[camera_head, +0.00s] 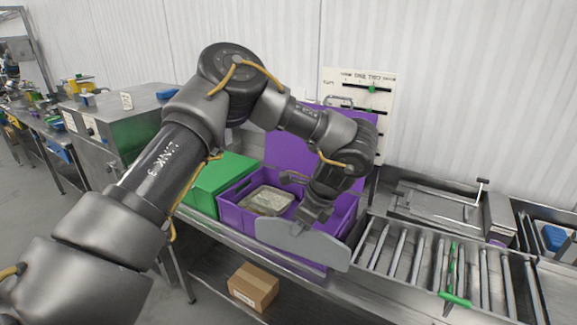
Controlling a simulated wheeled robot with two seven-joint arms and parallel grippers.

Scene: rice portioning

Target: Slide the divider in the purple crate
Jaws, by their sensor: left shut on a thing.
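The purple crate (238,212) stands on the metal bench, with a tall purple panel (288,152) upright behind it. A pale, block-like load (265,200) lies inside its left part. My left gripper (308,217) is over the front right of the crate, pointing down. It is shut on a flat grey plate (305,245), which looks like the divider. The plate covers part of the crate's front wall; I cannot tell whether it touches the crate. My forearm and the plate hide much of the crate's right side. My right gripper is out of view.
A green box (215,178) stands left of the crate. A roller conveyor (410,255) with a green marker (455,299) lies to the right. A cardboard box (253,287) sits on the shelf below.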

